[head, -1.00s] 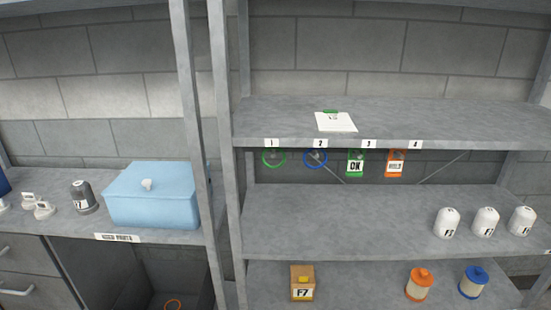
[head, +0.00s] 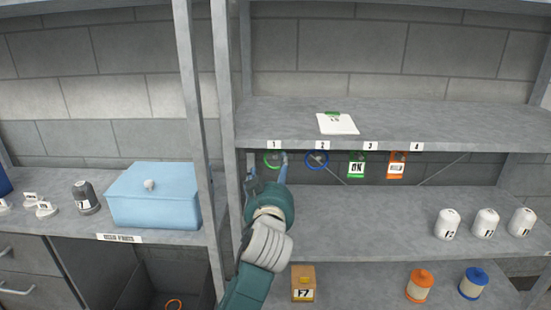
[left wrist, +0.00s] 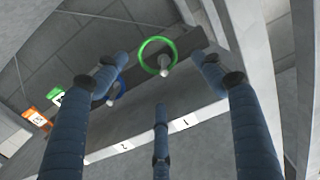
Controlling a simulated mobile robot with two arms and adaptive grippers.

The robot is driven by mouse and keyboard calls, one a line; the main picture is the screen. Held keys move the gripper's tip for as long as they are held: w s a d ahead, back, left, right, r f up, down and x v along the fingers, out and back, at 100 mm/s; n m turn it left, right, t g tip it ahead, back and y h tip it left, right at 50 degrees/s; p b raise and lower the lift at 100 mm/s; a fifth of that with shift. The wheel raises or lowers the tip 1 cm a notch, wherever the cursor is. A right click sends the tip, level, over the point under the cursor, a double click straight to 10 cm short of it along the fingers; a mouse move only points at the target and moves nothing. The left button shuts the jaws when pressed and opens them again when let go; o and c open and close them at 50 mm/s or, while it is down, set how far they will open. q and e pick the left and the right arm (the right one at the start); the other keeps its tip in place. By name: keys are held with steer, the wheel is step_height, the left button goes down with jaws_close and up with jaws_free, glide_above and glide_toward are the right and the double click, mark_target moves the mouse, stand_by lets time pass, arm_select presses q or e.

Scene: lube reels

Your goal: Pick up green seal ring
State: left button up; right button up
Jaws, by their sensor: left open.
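The green seal ring (head: 272,159) hangs under the shelf edge below label 1. In the left wrist view the green ring (left wrist: 144,57) hangs on a pale peg, ahead of and between my fingers. My left gripper (head: 267,168) is open and empty, just below and around the ring's place in the head view; contact cannot be told. In the left wrist view its blue fingers (left wrist: 160,85) are spread apart. My right gripper is not in view.
A blue ring (head: 317,159), a green OK tag (head: 357,167) and an orange tag (head: 396,168) hang to the right. A grey shelf post (head: 226,140) stands close left. White filters (head: 485,223) stand on the middle shelf, whose centre is clear.

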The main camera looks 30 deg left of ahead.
mark_target(273, 169)
arm_select(q)
steer(key=p+x, duration=0.1)
steer(key=x, duration=0.3)
steer(key=p+x, duration=0.1)
steer(key=x, duration=0.3)
steer(key=shift+w+r+p, duration=0.2)
steer(key=shift+p, duration=0.2)
steer(key=shift+w+f, duration=0.15)
steer(key=shift+w, duration=0.05)
steer(key=c, duration=0.5)
